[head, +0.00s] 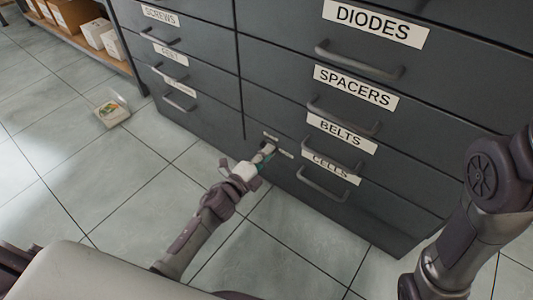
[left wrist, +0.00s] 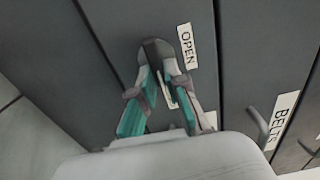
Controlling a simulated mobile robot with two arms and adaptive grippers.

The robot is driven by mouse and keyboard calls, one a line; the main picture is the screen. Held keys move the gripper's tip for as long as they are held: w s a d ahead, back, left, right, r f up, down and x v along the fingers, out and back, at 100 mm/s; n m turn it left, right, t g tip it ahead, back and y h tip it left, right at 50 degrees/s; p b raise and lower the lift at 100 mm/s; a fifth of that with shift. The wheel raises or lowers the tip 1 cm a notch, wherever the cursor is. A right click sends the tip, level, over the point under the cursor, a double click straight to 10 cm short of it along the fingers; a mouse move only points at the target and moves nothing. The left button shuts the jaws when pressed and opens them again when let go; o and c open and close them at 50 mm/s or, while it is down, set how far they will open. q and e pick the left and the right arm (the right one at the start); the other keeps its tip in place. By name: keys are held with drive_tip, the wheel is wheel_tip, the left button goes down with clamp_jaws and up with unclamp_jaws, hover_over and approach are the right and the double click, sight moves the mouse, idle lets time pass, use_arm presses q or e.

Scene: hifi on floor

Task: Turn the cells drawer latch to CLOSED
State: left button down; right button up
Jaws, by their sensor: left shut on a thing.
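The cells drawer (head: 296,187), a dark grey front labelled CELLS, is at the bottom of the right column of the cabinet in the head view. My left gripper (head: 266,152) is at the small latch on the left side of this drawer. In the left wrist view, my left gripper (left wrist: 162,75) is shut on the dark latch handle (left wrist: 154,46). A white OPEN plate (left wrist: 187,47) is just beside the fingertips. A second plate is mostly hidden behind the fingers. The latch's exact angle is hard to tell. My right gripper is out of view.
Bar handles stick out from the drawers, including the cells drawer handle (head: 323,186) close right of my left gripper. Drawers above are marked BELTS, SPACERS and DIODES. A shelf with boxes (head: 95,33) stands behind.

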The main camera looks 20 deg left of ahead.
use_arm(q)
drive_tip(key=c, duration=1.2)
unclamp_jaws()
drive_tip(key=v, duration=1.2)
drive_tip(key=shift+d+r, duration=0.1)
